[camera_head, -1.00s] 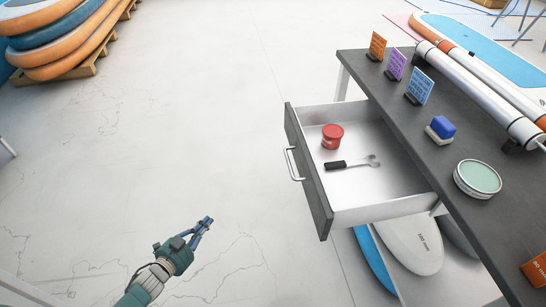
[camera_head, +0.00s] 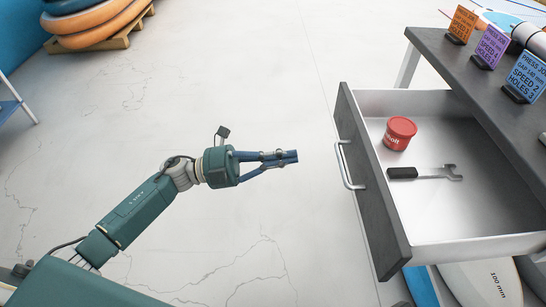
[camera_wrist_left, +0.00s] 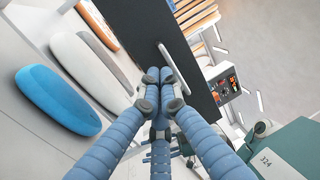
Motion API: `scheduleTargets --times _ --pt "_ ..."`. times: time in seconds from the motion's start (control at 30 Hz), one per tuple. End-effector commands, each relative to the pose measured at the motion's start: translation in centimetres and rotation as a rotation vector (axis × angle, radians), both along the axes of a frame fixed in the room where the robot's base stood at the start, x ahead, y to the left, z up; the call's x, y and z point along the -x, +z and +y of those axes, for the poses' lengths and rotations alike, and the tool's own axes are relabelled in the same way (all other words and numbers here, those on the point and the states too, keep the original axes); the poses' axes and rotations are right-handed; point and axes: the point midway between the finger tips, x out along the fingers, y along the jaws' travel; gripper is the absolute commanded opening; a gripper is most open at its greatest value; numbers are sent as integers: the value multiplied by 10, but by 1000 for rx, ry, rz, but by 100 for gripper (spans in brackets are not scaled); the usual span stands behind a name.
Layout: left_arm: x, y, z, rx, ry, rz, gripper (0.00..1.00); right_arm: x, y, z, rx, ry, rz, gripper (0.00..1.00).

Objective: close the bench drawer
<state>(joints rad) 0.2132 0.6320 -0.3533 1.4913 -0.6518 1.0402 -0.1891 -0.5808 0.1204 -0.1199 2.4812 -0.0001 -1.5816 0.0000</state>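The bench drawer (camera_head: 455,238) is pulled well out from the dark-topped bench (camera_head: 500,105). Its dark front panel (camera_head: 372,190) carries a pale bar handle (camera_head: 346,165) and faces left. Inside lie a red tub (camera_head: 400,132) and a wrench with a black grip (camera_head: 425,173). My left gripper (camera_head: 292,157) is left of the handle, its blue fingers together and pointing at it, with a gap between in the head view. In the left wrist view the closed fingertips (camera_wrist_left: 152,78) overlap the dark front beside the handle (camera_wrist_left: 173,68); contact cannot be told. My right gripper is out of view.
Orange, purple and blue cards (camera_head: 525,77) stand on the bench top. Paddle boards (camera_head: 482,283) lie under the drawer. Stacked boards on a pallet (camera_head: 100,38) are at the far left. The floor left of the drawer is clear.

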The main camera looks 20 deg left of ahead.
Motion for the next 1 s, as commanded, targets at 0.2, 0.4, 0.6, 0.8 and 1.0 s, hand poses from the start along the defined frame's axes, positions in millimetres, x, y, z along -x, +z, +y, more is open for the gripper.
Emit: scheduleTargets --times 0.2,0.4,0.6,0.8,1.0 --pt "-15 10 -43 3 -1 -1 0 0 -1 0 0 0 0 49" --pt "-23 13 -67 1 1 1 0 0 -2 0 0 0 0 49" --pt "-26 15 -75 1 2 2 0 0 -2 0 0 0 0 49" --pt "-26 14 -75 1 2 2 0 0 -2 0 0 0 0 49" --pt "-26 14 -77 1 2 2 0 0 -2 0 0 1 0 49"
